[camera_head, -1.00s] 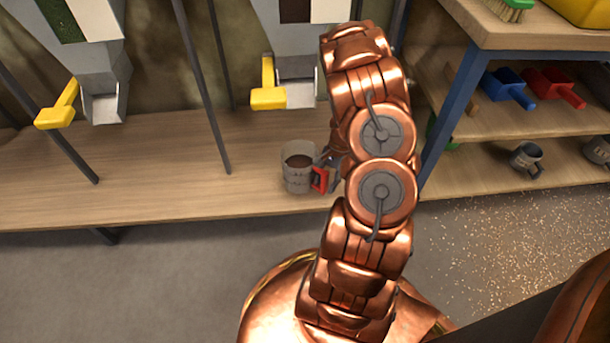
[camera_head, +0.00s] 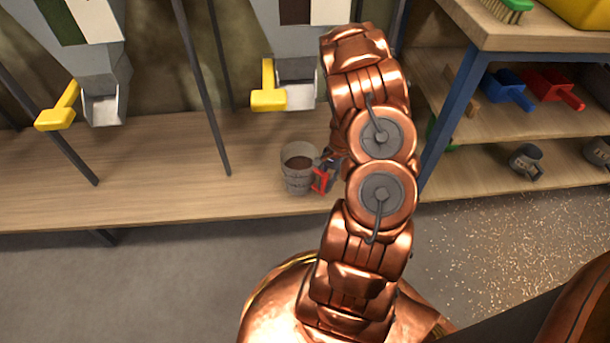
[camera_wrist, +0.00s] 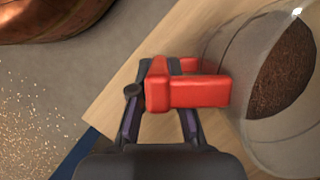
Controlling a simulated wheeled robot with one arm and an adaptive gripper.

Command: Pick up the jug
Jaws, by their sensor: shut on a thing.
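The jug (camera_head: 299,171) is a clear, see-through container with a red handle and brown grainy stuff inside. In the head view it is upright at the front part of the wooden bench, below the second chute. In the wrist view the jug (camera_wrist: 240,85) fills the right side. My gripper (camera_wrist: 160,90) is shut on its red handle, with a finger on either side. In the head view my gripper (camera_head: 326,172) is at the jug's right side, partly hidden by my arm. I cannot tell whether the jug's base touches the bench.
Two grey chutes with yellow handles (camera_head: 268,92) hang above the wooden bench (camera_head: 150,170). Thin dark posts rise from the bench. A shelf unit (camera_head: 520,120) at right holds blue and red scoops and other jugs. Grains lie on the floor (camera_head: 490,240). The bench left of the jug is clear.

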